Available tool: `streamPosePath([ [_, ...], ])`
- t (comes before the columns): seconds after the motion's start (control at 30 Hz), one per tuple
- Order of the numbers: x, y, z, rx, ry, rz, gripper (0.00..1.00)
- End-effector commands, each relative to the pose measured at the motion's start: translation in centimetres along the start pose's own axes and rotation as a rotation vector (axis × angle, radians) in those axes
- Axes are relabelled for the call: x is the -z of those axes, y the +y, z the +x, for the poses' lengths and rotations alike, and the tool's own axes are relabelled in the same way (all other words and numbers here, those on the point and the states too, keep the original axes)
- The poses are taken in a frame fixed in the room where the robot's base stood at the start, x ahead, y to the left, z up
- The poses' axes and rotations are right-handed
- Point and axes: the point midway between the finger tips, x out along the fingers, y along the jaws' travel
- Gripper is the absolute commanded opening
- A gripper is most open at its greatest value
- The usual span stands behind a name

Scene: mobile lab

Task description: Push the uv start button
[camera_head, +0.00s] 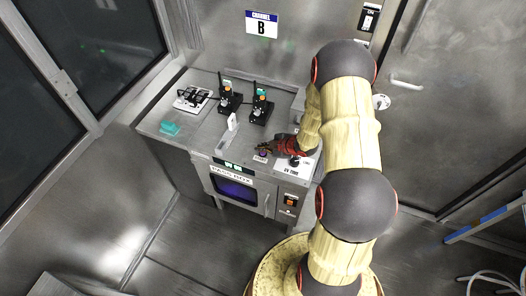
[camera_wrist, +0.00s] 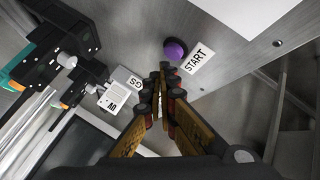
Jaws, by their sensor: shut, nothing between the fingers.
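The purple start button (camera_wrist: 175,49) sits on the grey bench top in the wrist view, next to a white START label (camera_wrist: 199,58). My gripper (camera_wrist: 162,70) is shut and empty, its fingertips beside and just below the button in that picture. I cannot tell whether they touch it. In the head view my gripper (camera_head: 262,148) is over the front right of the bench (camera_head: 190,140), and the button shows small and dark just below the fingertips (camera_head: 263,154). A white UV TIME panel (camera_head: 291,168) lies to the right, partly under my wrist.
Two black devices with orange and teal parts (camera_head: 228,100) (camera_head: 260,106) stand at the back of the bench. A small white upright piece (camera_head: 232,121) stands left of my gripper. The PASS BOX door (camera_head: 235,190) is below.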

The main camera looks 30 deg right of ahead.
Motion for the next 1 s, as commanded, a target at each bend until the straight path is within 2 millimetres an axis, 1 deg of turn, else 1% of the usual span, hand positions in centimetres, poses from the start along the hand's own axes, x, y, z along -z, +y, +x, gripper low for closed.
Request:
streamPosePath([
  [0.33,0.2,0.2,-0.2,0.000,0.000,0.000,0.00],
  [0.8,2.3,2.3,-3.1,0.000,0.000,0.000,0.00],
  [1.0,2.5,2.5,-3.5,0.000,0.000,0.000,0.00],
])
